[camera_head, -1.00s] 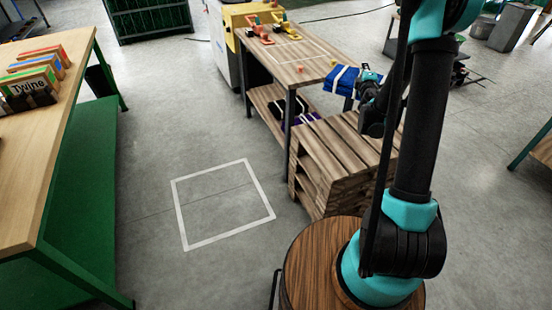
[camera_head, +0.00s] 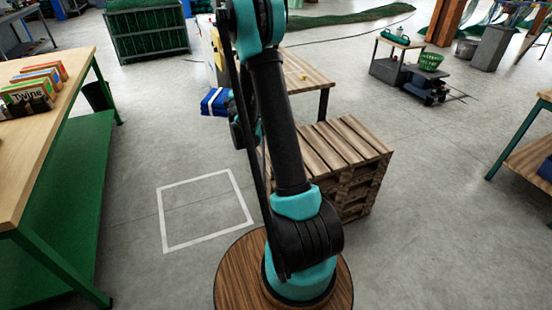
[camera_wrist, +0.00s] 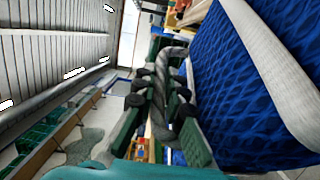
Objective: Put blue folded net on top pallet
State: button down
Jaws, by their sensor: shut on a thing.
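The blue folded net (camera_head: 214,101) is bound with white straps. In the head view it hangs in the air left of my arm, over the floor and clear of the pallets. In the wrist view the blue folded net (camera_wrist: 255,85) fills the right side. My gripper (camera_wrist: 162,95) is shut on the net's grey rope handle (camera_wrist: 163,72). In the head view my gripper is mostly hidden behind my arm. The top pallet (camera_head: 345,142) lies on a stack of wooden pallets, right of my arm; its upper face looks bare. My arm covers its left part.
A wooden table (camera_head: 305,72) stands behind the pallets, partly covered by my arm. A workbench (camera_head: 45,150) with a Twine box (camera_head: 28,97) is at left. A white taped square (camera_head: 205,178) marks clear floor. A cart (camera_head: 410,70) stands at the back right.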

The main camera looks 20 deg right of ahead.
jog(key=d+m+h, duration=0.1)
jog(key=d, duration=0.1)
jog(key=w+d+f+m+g+h, duration=0.1)
jog(key=d+h, duration=0.1)
jog(key=d+f+m+h, duration=0.1)
jog(key=d+h, duration=0.1)
jog(key=shift+w+g, duration=0.15)
jog(key=shift+g, duration=0.15)
jog(key=d+m+g+h, duration=0.1)
jog(key=d+h, duration=0.1)
jog(key=s+d+f+m+g+h, duration=0.1)
jog(key=d+m, duration=0.1)
jog(key=d+f+m+g+h, duration=0.1)
jog(key=d+g+h, duration=0.1)
jog(key=shift+s+d+m+h, duration=0.2)
jog(key=shift+d+m+h, duration=0.1)
jog(key=shift+d+m, duration=0.1)
jog(key=s+d+f+m+g+h, duration=0.2)
jog(key=s+d+m+g+h, duration=0.3)
jog(key=s+m+g, duration=0.55)
notch_tip(320, 180, down, 20)
jog(key=w+n+g, duration=0.1)
jog(key=n, duration=0.1)
jog(key=shift+w+a, duration=0.2)
jog(key=shift+w, duration=0.2)
jog(key=shift+n, duration=0.25)
jog(key=c, duration=1.6)
grip_release()
jog(key=shift+r, duration=0.1)
